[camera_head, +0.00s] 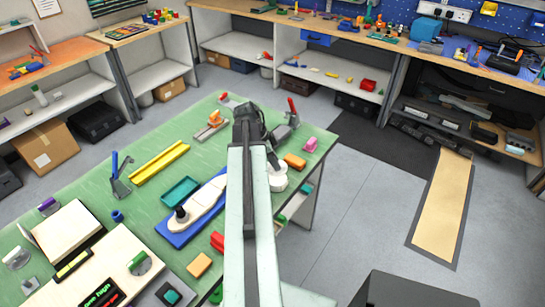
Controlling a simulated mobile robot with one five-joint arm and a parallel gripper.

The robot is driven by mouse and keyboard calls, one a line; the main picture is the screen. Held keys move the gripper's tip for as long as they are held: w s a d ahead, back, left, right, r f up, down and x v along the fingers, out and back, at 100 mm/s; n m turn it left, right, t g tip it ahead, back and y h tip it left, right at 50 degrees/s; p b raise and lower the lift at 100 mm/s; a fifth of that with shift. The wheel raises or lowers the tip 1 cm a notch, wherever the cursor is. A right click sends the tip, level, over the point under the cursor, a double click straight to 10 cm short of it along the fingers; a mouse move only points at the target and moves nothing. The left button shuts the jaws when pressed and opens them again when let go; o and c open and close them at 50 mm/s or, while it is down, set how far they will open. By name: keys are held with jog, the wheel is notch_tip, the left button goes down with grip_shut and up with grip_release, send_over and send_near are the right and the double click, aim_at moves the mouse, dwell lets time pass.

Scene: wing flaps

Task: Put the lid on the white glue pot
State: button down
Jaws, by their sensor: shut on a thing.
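The white glue pot (278,184) stands on the green bench top, near its right edge. My arm reaches in from the bottom middle and hides the pot's left side. My gripper (273,163) points down just above the pot, partly hidden behind my arm. It is shut on a small pale thing that looks like the lid, directly over the pot. The lid's outline blends with the pot, so I cannot tell whether it touches the rim.
A blue tray with a white boat-like piece (200,205), a teal tray (180,191) and a yellow channel (160,162) lie left. Open floor is right.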

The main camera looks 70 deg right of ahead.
notch_tip(320, 180, up, 2)
jog(key=shift+r+p, duration=0.15)
jog(key=shift+p, duration=0.25)
notch_tip(320, 180, down, 7)
jog(key=b, duration=0.7)
jog(key=shift+s, duration=0.1)
dwell(0.6)
jog(key=shift+f, duration=0.2)
dwell(0.5)
jog(key=c, duration=1.1)
grip_release()
jog(key=shift+o, duration=0.4)
